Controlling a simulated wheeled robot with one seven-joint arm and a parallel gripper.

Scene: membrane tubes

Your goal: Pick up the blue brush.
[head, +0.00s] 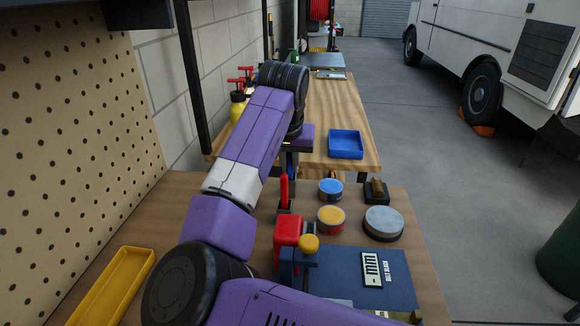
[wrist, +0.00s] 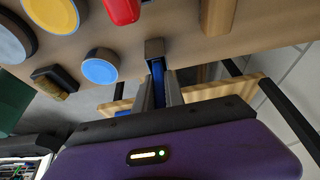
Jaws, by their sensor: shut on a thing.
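The blue brush (wrist: 158,82) shows as a narrow blue strip between the two grey fingers of my gripper (wrist: 160,92) in the wrist view. A dark grey block (wrist: 155,47) sits at the far end of the strip, beyond the fingertips; I cannot tell whether it belongs to the brush. My gripper is shut on the brush. In the head view my gripper (head: 289,168) points down at the far edge of the near bench, behind a red upright piece, and my arm hides much of it. Whether the brush touches the bench is not clear.
On the near wooden bench (head: 420,230) are a blue-topped tin (head: 330,188), a yellow-topped tin (head: 331,217), a grey round tin (head: 383,222), a small dark brush-like block (head: 376,190) and a red clamp (head: 288,232). A blue tray (head: 346,145) lies on the farther bench.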

